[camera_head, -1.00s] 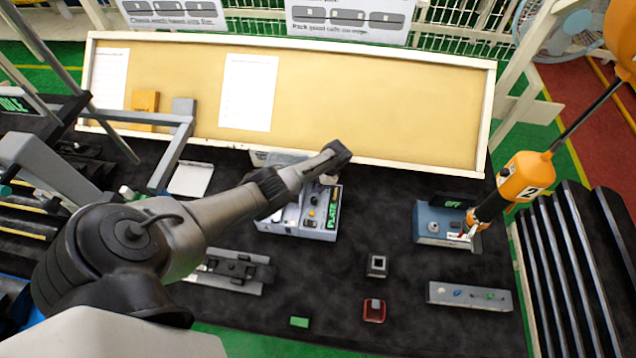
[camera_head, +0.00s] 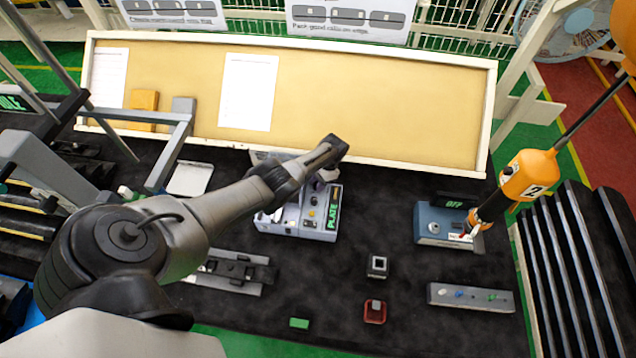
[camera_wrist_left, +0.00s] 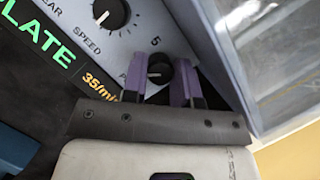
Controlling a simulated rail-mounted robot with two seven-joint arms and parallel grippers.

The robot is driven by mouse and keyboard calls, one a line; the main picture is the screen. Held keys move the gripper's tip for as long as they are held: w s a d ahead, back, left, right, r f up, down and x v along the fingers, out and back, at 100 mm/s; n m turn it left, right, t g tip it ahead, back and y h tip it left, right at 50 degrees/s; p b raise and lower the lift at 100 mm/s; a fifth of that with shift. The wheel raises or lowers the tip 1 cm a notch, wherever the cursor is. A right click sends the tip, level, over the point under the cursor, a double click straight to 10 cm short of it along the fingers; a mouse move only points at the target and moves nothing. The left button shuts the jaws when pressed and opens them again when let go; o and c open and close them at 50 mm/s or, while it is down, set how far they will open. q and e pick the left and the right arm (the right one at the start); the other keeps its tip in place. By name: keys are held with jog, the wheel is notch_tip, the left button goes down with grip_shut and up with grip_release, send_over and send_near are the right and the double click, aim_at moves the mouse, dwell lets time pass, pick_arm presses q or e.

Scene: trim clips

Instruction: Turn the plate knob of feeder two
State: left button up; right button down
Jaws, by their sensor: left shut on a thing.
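The feeder (camera_head: 285,226) is a grey box with a green "PLATE" display, standing behind the middle of the dark table. In the left wrist view its panel shows "PLATE" and "35/min". The plate knob (camera_wrist_left: 159,67) is small and black, with a "5" printed above it and a partly hidden label starting with "P". My left gripper (camera_wrist_left: 160,82) is shut on this knob, one purple finger on each side. My right gripper is not in view.
A larger black speed knob (camera_wrist_left: 108,12) sits on the same panel, near the fingers. A clear-walled bin (camera_wrist_left: 262,50) rises close to the right finger. A blue-grey box (camera_head: 432,226) reading "OFF" stands to the right, under a hanging orange tool (camera_head: 525,176).

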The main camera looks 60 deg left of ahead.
pick_arm(q)
jog(key=o, duration=0.9)
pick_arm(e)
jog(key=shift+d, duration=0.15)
pick_arm(q)
jog(key=m+y, duration=0.1)
jog(key=m, duration=0.2)
jog(key=shift+r+p, duration=0.1)
jog(key=shift+p, duration=0.3)
jog(key=shift+w+d+r+m+y, duration=0.1)
jog(key=shift+r+m+y, duration=0.25)
jog(key=shift+m, duration=0.45)
jog(key=shift+w+d+r+n+t+y+p, duration=0.2)
jog(key=shift+w+d+r+n+t+y, duration=0.55)
jog(key=shift+w+r, duration=2.55)
jog(key=shift+w+d+r+n+t+y+p, duration=0.3)
jog(key=shift+w+d+r+t, duration=1)
jog(key=shift+r, duration=3.65)
jog(key=shift+w+d+r+n+t+y+p, duration=0.1)
jog(key=shift+w+d+r+n+t+y, duration=0.35)
jog(key=shift+w+r+t, duration=2)
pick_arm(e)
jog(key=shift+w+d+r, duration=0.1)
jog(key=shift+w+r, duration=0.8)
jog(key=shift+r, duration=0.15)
